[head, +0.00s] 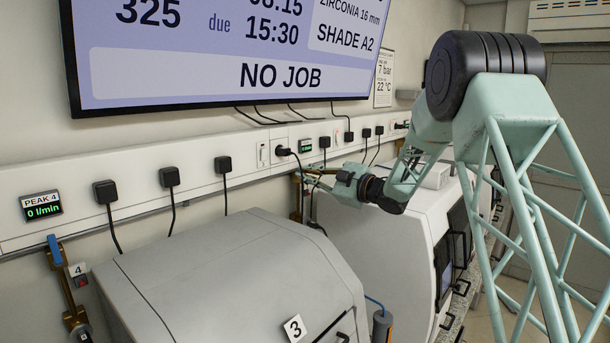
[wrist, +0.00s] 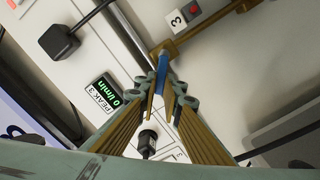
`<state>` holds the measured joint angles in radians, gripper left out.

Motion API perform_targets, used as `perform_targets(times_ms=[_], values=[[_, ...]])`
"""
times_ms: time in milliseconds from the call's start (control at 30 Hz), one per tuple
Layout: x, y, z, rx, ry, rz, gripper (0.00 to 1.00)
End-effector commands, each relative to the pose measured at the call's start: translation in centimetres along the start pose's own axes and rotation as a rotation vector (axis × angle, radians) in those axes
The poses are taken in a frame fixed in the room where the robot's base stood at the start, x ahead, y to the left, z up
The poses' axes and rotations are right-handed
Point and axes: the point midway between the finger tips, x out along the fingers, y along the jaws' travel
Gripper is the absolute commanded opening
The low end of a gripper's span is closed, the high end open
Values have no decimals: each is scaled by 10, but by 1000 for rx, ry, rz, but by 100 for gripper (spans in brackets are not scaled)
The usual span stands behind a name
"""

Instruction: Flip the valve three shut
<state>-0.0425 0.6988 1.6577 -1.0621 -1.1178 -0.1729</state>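Valve three's blue lever (wrist: 162,72) shows in the wrist view, on a brass fitting (wrist: 168,48) below a tag marked 3 (wrist: 178,20). My gripper (wrist: 165,84) reaches up to the lever, which lies between its two fingertips. The fingers are apart, with a narrow gap between them; whether either touches the lever is not clear. The PEAK 3 display (wrist: 113,95) reads 0 l/min. In the head view my gripper (head: 318,180) is at the wall behind the grey machines, and valve three's lever is hard to make out there.
A grey machine marked 3 (head: 240,285) stands in front of the wall, with a white machine (head: 385,245) to its right. Valve four (head: 68,295) with a blue lever is at the left, under a PEAK 4 display (head: 42,206). Black plugs (head: 170,177) and hanging cables line the wall trunking.

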Motion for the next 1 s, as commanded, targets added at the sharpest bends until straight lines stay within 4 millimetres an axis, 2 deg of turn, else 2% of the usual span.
perform_targets(times_ms=[467, 1000], values=[[0, -3, 1, -29, 0, 0, 0], [0, -11, 4, -186, 0, 1, 0]])
